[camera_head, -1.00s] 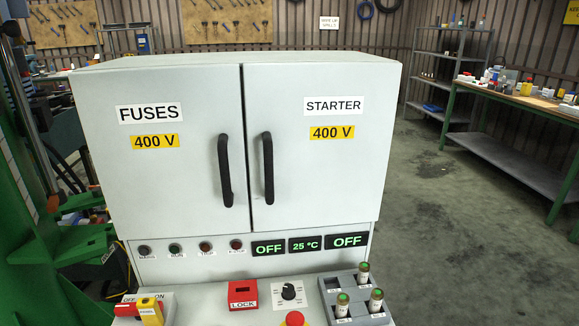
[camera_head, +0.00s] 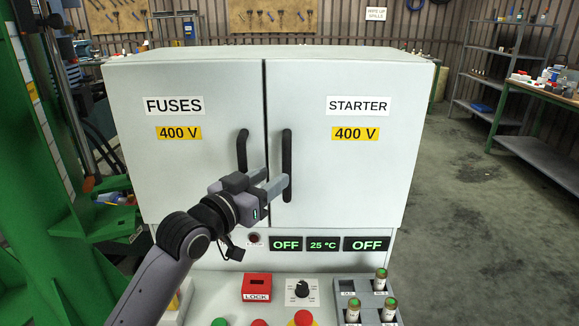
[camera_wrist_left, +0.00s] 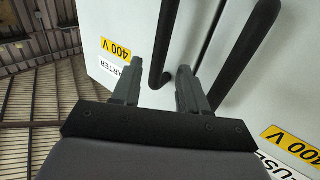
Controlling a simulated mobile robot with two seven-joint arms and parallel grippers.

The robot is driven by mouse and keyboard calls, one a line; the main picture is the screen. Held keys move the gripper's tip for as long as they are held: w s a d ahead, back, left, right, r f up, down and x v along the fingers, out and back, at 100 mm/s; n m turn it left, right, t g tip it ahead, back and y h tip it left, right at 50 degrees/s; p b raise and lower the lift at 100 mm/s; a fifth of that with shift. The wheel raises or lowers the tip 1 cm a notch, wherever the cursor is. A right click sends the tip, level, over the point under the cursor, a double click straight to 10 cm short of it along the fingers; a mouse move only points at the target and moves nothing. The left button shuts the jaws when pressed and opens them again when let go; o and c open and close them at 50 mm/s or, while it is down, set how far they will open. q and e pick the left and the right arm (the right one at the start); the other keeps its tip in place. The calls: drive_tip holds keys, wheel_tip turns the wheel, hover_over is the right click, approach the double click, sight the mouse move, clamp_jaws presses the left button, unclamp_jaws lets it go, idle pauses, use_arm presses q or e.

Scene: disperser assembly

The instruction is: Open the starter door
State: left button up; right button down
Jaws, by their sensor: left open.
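The starter door (camera_head: 350,165) is the right door of the grey cabinet, labelled STARTER and 400 V, and it is shut. Its black vertical handle (camera_head: 287,150) sits by the middle seam. The handle also shows in the left wrist view (camera_wrist_left: 163,45), in front of the fingertips. My left gripper (camera_head: 272,182) is open, its fingers pointing at the lower part of this handle. I cannot tell whether the fingers touch it or stand around it. My right gripper is not in view.
The fuses door (camera_head: 185,150) is shut, its handle (camera_head: 242,150) close beside my left gripper. Below are a red lock box (camera_head: 257,287), a black knob (camera_head: 302,290) and a grey holder with fuses (camera_head: 350,290). A green frame stands left; open floor lies right.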

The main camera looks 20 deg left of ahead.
sight(284, 170)
use_arm(q)
drive_tip(key=shift+p+x, duration=0.4)
drive_tip(key=shift+x, duration=2.85)
drive_tip(key=shift+f, duration=0.15)
clamp_jaws()
